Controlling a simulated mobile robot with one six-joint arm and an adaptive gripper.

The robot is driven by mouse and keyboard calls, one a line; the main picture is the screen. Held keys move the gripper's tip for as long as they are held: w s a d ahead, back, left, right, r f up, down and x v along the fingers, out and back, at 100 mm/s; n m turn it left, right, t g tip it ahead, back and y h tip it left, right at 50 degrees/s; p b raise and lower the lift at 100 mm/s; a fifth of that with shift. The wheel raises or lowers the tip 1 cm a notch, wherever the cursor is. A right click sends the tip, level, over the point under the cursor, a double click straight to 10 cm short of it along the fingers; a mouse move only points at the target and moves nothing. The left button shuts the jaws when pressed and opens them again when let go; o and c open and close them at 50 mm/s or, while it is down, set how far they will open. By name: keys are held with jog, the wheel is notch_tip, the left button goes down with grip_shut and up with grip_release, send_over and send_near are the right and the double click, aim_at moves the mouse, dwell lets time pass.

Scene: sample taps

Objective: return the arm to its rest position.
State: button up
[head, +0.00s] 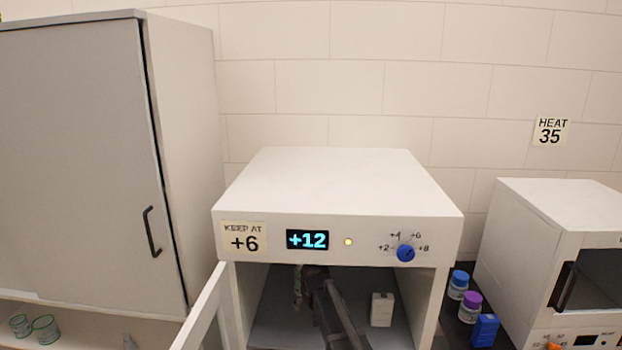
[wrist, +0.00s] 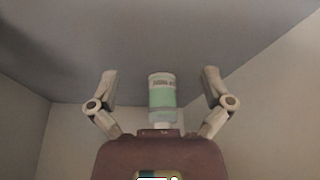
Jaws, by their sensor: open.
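My gripper (wrist: 160,76) is open inside the white cabinet (head: 338,180). Its two fingers stand apart on either side of a small bottle with a green label (wrist: 162,97), with gaps on both sides. In the head view my arm reaches in through the cabinet's open front, and the gripper is small and partly hidden there. A pale, speckled shape beside it at the left may be the same bottle, but it is too small to tell.
The cabinet door (head: 203,308) stands open at the left. A white container (head: 382,309) stands inside, right of my arm. The display (head: 307,240) reads +12; the sign (head: 244,238) says KEEP AT +6. Several lidded bottles stand right, near a second appliance (head: 545,240).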

jog(key=s+d+m+g, duration=0.1)
jog(key=s+d+g, duration=0.1)
jog(key=s+d, duration=0.6)
jog(key=s+d+f+m+g, duration=0.1)
jog(key=s+d+g, duration=0.1)
jog(key=s+d, duration=0.7)
jog(key=s, duration=0.7)
jog(key=shift+d+h, duration=0.15)
jog(key=shift+h, duration=0.15)
